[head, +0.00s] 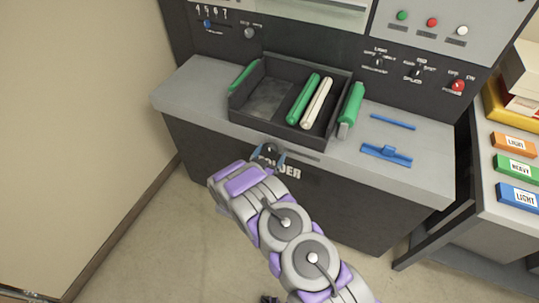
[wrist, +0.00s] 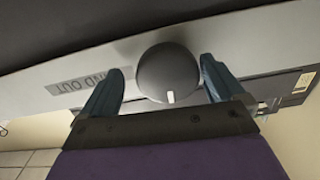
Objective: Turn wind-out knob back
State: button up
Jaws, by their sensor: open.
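The wind-out knob (wrist: 168,70) is a dark round knob with a white pointer mark. In the wrist view it sits between the two blue-grey fingers of my gripper (wrist: 160,74), with a visible gap on the right side. The mark is at the knob's lower edge in that view. A "WIND OUT" label (wrist: 84,84) shows upside down to the left, partly behind the left finger. In the head view my gripper (head: 269,157) is open at the front edge of the counter, around the small dark knob (head: 270,149).
A black tray (head: 290,133) on the grey counter (head: 195,88) holds green and white rollers, with another green roller (head: 352,104) to its right. Blue tools (head: 386,155) lie further right. A control panel (head: 425,82) rises behind. A shelf with labelled boxes (head: 515,143) stands right.

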jog(key=shift+w, duration=0.3)
jog(key=shift+a+f, duration=0.15)
jog(key=shift+a, duration=0.55)
jog(key=shift+c, duration=1.1)
jog(key=shift+d, duration=0.6)
jog(key=c, duration=0.6)
jog(key=shift+a, duration=0.2)
jog(key=shift+c, duration=1)
jog(key=shift+n+p, duration=0.3)
jog(key=shift+p, duration=0.1)
